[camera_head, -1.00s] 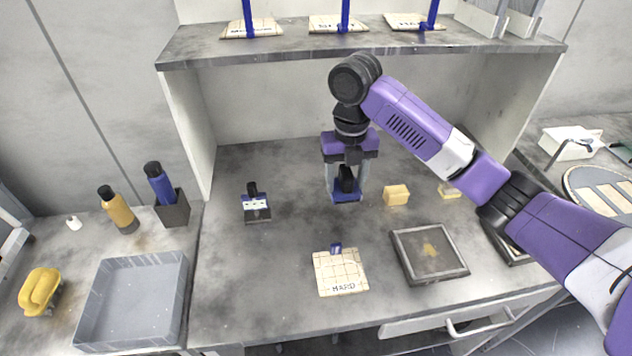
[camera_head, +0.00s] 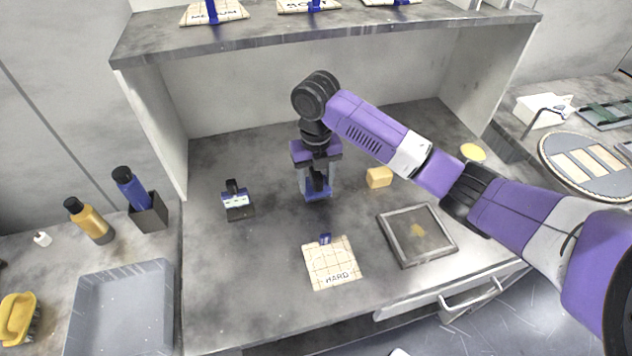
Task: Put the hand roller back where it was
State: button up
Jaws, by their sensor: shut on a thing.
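My gripper (camera_head: 317,190) is shut on a black-handled tool with a blue lower part (camera_head: 318,197), which looks like the hand roller. The fingers stand on both sides of its black handle and hide part of it. The tool is upright over the middle of the grey bench under the shelf. I cannot tell whether its underside touches the bench. A black block tool with an upright handle and a pale strip (camera_head: 237,203) stands to its left. A yellow block (camera_head: 379,177) lies to its right.
A cream gridded tile marked HARD (camera_head: 332,266) and a framed dark plate (camera_head: 417,236) lie in front. A grey tray (camera_head: 120,270), bottles and a yellow-handled tool (camera_head: 18,318) are at left. The shelf (camera_head: 330,32) overhangs behind. My arm covers the bench's right side.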

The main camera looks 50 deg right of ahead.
jog(key=shift+f, duration=0.65)
jog(key=shift+f, duration=0.1)
jog(key=shift+s+f+b, duration=0.1)
jog(key=shift+f+b, duration=0.35)
jog(key=shift+f, duration=0.2)
grip_shut()
jog(key=o, duration=1.6)
grip_release()
jog(key=shift+r, duration=0.1)
